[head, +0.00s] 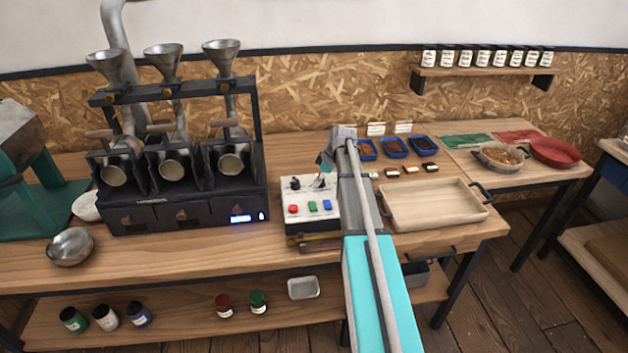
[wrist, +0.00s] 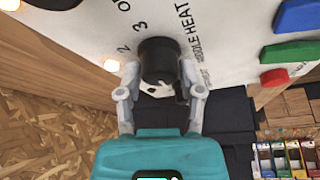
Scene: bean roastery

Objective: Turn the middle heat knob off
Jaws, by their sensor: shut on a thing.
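The middle heat knob (wrist: 159,60) is a round black knob on a white panel (wrist: 90,20), beside printed "MIDDLE HEAT" lettering and scale marks including 2 and 3. My gripper (wrist: 160,76) has one finger on each side of the knob and is shut on it. The knob's pointer is not clear to me. In the head view the white control box (head: 291,222) stands on the bench, with another black knob (head: 295,183) at its left. My gripper (head: 324,172) is over the box's upper right part, and my arm hides the box's right side.
Red (head: 293,209), green (head: 312,206) and blue (head: 327,205) buttons sit below the knobs. A three-funnel roaster (head: 185,215) stands left of the box. A wooden tray (head: 432,222) lies to the right, with blue bean dishes (head: 394,147) behind.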

